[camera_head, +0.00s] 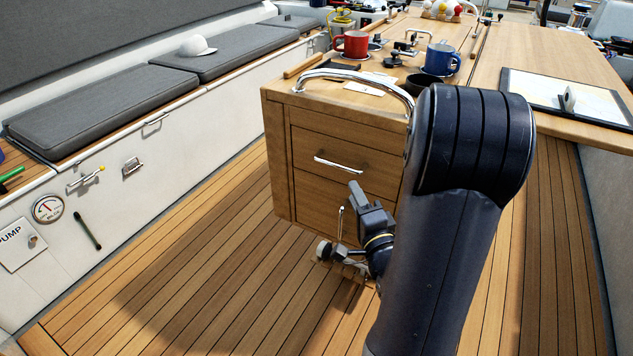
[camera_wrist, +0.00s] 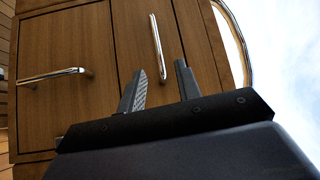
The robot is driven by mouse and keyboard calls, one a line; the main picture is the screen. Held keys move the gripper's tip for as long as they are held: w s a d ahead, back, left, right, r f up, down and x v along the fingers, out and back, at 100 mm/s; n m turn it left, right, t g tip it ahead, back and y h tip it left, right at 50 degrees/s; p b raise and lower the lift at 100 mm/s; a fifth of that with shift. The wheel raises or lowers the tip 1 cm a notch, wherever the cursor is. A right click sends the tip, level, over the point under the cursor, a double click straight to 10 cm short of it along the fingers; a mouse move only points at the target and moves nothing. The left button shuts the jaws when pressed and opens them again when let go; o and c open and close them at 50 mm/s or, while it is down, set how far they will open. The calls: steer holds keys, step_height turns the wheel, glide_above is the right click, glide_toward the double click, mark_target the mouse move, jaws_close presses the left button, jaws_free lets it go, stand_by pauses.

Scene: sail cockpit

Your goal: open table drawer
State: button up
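The table drawer (camera_head: 315,148) is a wooden front at the top of the cabinet and looks closed, flush with its frame. Its chrome bar handle (camera_head: 340,165) runs across it. In the wrist view, the drawer front (camera_wrist: 192,30) appears turned sideways, with the handle (camera_wrist: 156,45) upright in the picture. My gripper (camera_wrist: 161,66) is open and empty, its two dark fingers pointing toward the drawer. The handle's near end shows between the fingertips; I cannot tell how far off it is. In the head view my gripper (camera_head: 356,190) is just below the handle, partly hidden by my arm.
A lower panel with its own chrome handle (camera_wrist: 52,76) lies below the drawer. A chrome rail (camera_head: 345,74) curves over the table's near end. A red mug (camera_head: 352,44) and a blue mug (camera_head: 441,60) stand on top. The deck (camera_head: 200,265) left of the cabinet is clear.

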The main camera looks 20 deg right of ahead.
mark_target(338, 166)
steer(key=w, duration=0.7)
steer(key=w+r, duration=0.1)
steer(key=w, duration=0.2)
steer(key=shift+w+d+p, duration=0.3)
steer(key=shift+w+d, duration=0.1)
steer(key=shift+c, duration=0.5)
jaws_close()
